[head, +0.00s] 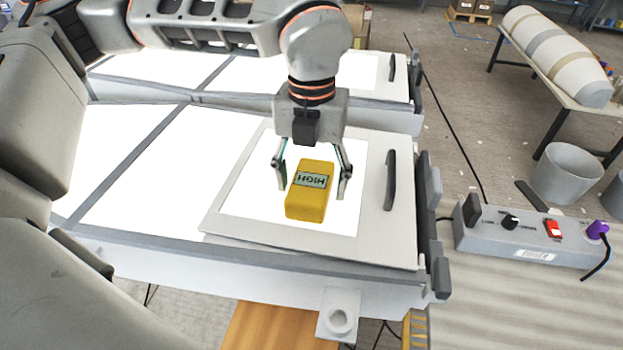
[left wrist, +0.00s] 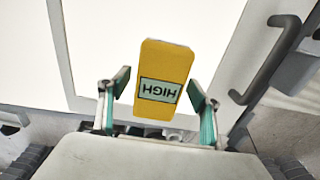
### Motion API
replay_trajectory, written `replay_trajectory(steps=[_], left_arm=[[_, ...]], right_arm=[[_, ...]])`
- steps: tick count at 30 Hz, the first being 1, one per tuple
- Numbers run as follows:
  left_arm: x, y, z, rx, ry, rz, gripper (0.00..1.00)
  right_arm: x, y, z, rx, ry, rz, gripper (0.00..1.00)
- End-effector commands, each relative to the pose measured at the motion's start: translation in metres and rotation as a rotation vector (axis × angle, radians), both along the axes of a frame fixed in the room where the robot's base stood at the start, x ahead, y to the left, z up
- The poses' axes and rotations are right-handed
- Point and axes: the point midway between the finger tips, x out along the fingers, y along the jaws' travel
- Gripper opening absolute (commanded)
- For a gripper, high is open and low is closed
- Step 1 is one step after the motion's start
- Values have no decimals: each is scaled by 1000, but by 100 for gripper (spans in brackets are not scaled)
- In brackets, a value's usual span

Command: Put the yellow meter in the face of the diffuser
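My left gripper (head: 314,180) is open, with one finger on each side of the meter and visible gaps between. The left wrist view shows the meter (left wrist: 165,80) between and beyond the two fingers (left wrist: 158,108). Whether the meter rests flat on the face is hard to tell. My right gripper is in neither view.
A dark handle (head: 390,181) stands on the frame to the right of the face. A grey control box (head: 525,237) with a red switch and purple plug sits at the right. Another bright panel (head: 355,72) lies behind. A bin (head: 566,173) stands on the floor.

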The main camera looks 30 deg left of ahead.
Motion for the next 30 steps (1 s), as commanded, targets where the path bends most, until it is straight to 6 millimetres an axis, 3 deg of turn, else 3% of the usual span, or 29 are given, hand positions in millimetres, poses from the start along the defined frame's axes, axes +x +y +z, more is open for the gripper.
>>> replay_trajectory(steps=[8, 21, 30], left_arm=[[1, 0, 21, -1, -5, 1, 63], [1, 0, 105, -1, -4, 1, 63], [0, 0, 123, 0, -1, 1, 63]], right_arm=[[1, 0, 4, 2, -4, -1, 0], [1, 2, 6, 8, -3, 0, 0], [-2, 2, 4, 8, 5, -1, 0]])
